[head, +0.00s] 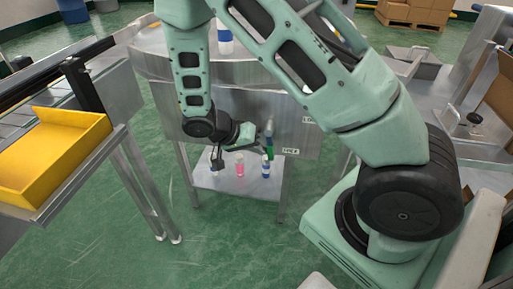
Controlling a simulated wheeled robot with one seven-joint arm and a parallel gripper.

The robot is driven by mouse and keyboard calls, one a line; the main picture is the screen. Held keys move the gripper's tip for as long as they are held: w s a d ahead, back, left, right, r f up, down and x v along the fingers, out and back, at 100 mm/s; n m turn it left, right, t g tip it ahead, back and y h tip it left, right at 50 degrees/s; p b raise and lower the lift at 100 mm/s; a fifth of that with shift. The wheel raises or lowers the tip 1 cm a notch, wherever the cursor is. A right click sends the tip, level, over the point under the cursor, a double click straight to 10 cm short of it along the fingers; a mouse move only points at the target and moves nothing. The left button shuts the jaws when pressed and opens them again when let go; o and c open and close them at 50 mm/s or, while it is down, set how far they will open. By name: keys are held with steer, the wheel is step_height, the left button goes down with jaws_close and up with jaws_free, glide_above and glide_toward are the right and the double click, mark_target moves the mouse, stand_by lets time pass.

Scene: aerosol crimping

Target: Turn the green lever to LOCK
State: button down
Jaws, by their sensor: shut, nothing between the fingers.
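The green lever (269,139) appears as a small upright green piece with a greyish top, in front of the metal panel (296,137) in the middle of the head view. It is close to the right of my wrist, and its exact angle is hard to tell. Two small white labels sit on the panel, an upper one (307,120) and a lower one (290,151); their text is too small to read surely. My gripper (217,160) is shut and empty, pointing down to the left of the lever and apart from it.
A low metal shelf (213,181) below holds a pink bottle (239,166) and a blue-and-white bottle (265,167), close to my gripper. Another bottle (224,40) stands on the upper table. A yellow tray (60,150) is at left. Green floor (110,255) is clear in front.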

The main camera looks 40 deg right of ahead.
steer(key=shift+s+d+r+n+g+h+b, duration=0.1)
steer(key=shift+s+d+r+n+g+h, duration=0.3)
steer(key=shift+s+d+n+g+h, duration=1.2)
steer(key=shift+s+r+n+g+h+b, duration=0.1)
steer(key=shift+s+r+n+g+h, duration=0.65)
steer(key=shift+h, duration=2)
steer(key=shift+s+d+r+n+g+h+b, duration=0.1)
steer(key=shift+s+d+n+g+h, duration=0.7)
steer(key=shift+g+h, duration=1.05)
steer(key=shift+t+h, duration=0.4)
steer(key=shift+h, duration=0.1)
steer(key=b+v, duration=0.3)
steer(key=v, duration=1.4)
steer(key=shift+a, duration=0.15)
steer(key=shift+w, duration=0.1)
